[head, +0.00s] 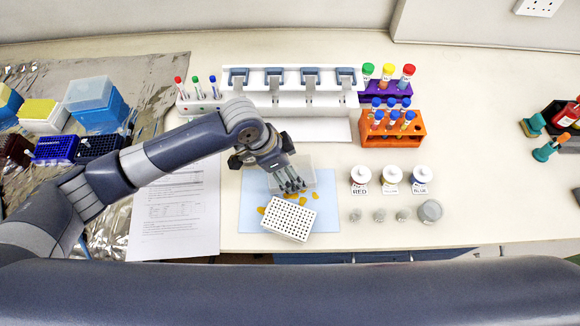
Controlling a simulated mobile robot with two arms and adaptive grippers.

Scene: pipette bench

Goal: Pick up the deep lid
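A clear, box-like lid (306,167), apparently the deep lid, lies on the light blue mat (253,200). Another clear cover (88,92) sits on a blue box at the far left, so I cannot be certain which is meant. My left gripper (291,189) points down over the near-left part of the clear lid on the mat and hides some of it. Its fingertips look near the lid's front edge; I cannot tell whether they touch it or how far apart they are. My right gripper is not in view.
A white perforated rack (289,219) and several orange-yellow pieces (291,195) lie just in front. A pipette stand (290,100) is behind, an orange tube rack (391,134) to the right. Bottles (391,180) and small clear cups stand further right.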

